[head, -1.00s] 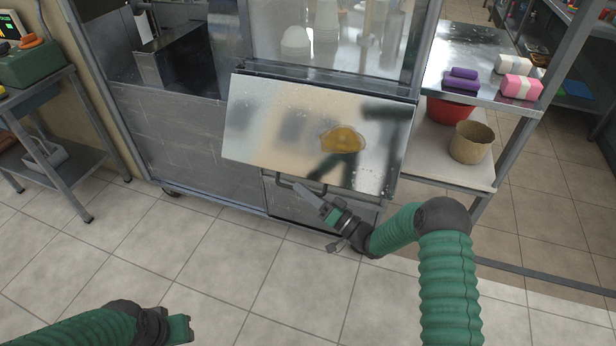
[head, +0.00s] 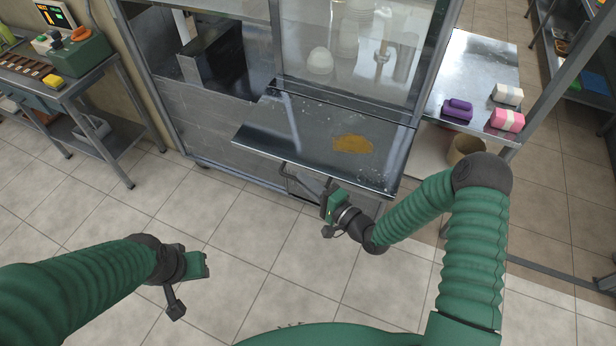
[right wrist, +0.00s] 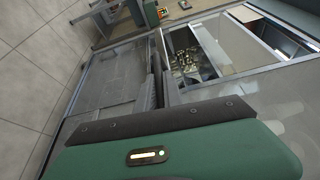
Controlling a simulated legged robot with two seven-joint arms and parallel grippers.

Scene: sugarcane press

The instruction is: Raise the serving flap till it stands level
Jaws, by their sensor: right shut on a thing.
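The serving flap (head: 300,128) is a shiny metal panel on the front of the press cabinet. It sticks out toward me and looks close to level; I cannot tell whether it is exactly so. An orange-brown puddle (head: 352,144) lies on it. My right gripper (head: 327,187) is below the flap's front edge, shut on the flap's dark bar handle (head: 296,172); the grip itself is partly hidden. In the right wrist view, dark fingers (right wrist: 156,86) show beyond the green gripper body. My left gripper (head: 205,265) hangs over the floor, away from the flap; its jaws are unclear.
A metal side table (head: 468,62) at right holds purple, white and pink bundles, with a woven basket (head: 466,149) below. At left, a bench (head: 60,75) carries a green device (head: 78,55). The tiled floor before the cabinet is clear.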

